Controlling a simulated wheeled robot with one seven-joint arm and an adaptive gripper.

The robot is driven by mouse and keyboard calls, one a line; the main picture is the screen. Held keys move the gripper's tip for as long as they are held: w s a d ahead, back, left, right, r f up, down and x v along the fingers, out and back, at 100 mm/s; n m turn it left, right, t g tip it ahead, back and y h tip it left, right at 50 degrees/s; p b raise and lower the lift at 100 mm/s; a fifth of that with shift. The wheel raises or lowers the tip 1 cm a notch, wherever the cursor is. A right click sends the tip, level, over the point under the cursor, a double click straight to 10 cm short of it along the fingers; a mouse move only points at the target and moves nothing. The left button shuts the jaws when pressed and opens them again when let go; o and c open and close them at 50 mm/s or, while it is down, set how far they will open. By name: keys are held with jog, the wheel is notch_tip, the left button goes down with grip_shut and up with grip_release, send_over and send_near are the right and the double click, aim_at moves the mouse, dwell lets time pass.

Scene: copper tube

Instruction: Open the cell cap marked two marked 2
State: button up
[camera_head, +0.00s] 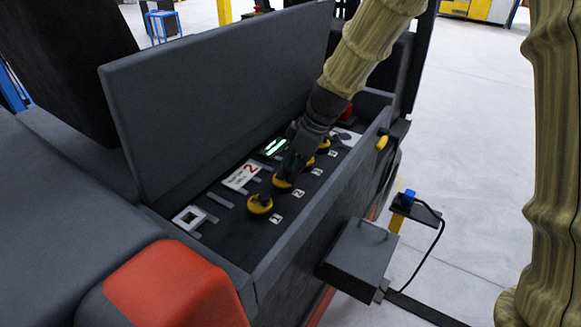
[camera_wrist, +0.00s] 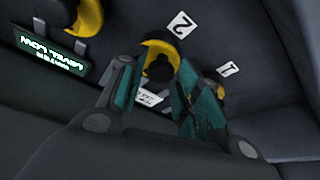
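The cell cap marked 2 is a yellow round cap with a dark centre (camera_wrist: 153,48). It lies just ahead of and between my fingertips in the wrist view, beside its white "2" label (camera_wrist: 181,24). In the head view the same cap (camera_head: 281,183) is partly covered by my gripper (camera_head: 288,171), which comes down from the upper right. My gripper (camera_wrist: 157,68) is open, its two teal fingers spread to either side of the cap. I cannot tell whether the fingers touch it.
The cap marked 1 (camera_head: 260,204) is nearest in the row, with other yellow caps farther back. A lit green display (camera_head: 273,147) stands beside the row. The raised grey lid (camera_head: 220,90) and the compartment's side wall (camera_head: 325,193) bound the narrow space.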

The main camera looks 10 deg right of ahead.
jog(key=c, duration=0.5)
jog(key=shift+r, duration=0.1)
jog(key=shift+p, duration=0.3)
jog(key=shift+w+a+r+g+h+p, duration=0.2)
jog(key=shift+r+g+h+p, duration=0.25)
jog(key=shift+p, duration=0.8)
jog(key=w+a+r+g+h+p, duration=0.1)
jog(key=p, duration=0.4)
jog(key=shift+g+h, duration=0.35)
jog(key=shift+w+a+g+h+p, duration=0.45)
jog(key=shift+g+h+p, duration=0.35)
jog(key=shift+p, duration=0.75)
